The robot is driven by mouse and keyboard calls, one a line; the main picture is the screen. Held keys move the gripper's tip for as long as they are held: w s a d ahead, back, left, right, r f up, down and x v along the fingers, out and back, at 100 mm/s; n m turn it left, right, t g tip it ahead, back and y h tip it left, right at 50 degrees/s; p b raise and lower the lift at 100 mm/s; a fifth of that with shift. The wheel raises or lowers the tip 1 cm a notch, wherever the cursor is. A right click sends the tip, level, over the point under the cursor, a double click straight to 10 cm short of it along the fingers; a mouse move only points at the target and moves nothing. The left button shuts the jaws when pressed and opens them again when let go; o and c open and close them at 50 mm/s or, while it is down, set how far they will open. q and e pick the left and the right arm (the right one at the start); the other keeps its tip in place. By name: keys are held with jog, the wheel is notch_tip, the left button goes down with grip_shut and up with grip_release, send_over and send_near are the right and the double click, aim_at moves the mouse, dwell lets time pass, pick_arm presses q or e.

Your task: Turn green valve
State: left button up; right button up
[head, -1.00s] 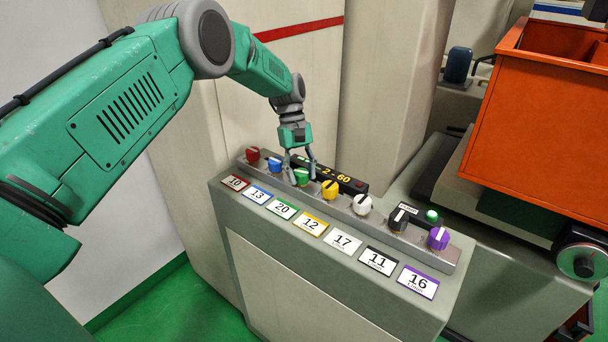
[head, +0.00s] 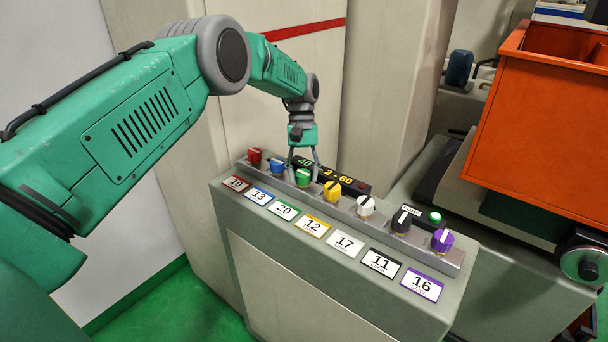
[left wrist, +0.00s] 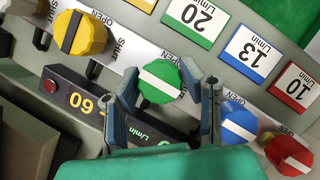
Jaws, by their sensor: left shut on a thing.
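The green valve (head: 303,178) is a round knob with a white stripe, in the row on the grey console between the blue valve (head: 277,167) and the yellow valve (head: 332,191). Its label (head: 282,209) reads 20. My left gripper (head: 304,172) points down over it with one finger on each side. In the left wrist view the green valve (left wrist: 160,82) sits between the two fingertips (left wrist: 166,88), and its stripe runs slightly tilted across the picture. The left gripper is shut on it. My right gripper is not in view.
The red (head: 254,157), white (head: 365,206), black (head: 401,221) and purple (head: 442,240) valves share the console. A dark display (head: 345,181) stands close behind the green valve, partly hidden by the gripper. An orange bin (head: 535,115) stands at the right.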

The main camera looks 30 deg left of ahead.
pick_arm(q)
jog(key=shift+w, duration=0.1)
jog(key=o, duration=1.1)
jog(key=shift+o, duration=0.2)
jog(key=shift+w+a+f, duration=0.1)
jog(key=shift+w, duration=0.05)
jog(key=v, duration=0.7)
jog(key=shift+w+a, duration=0.2)
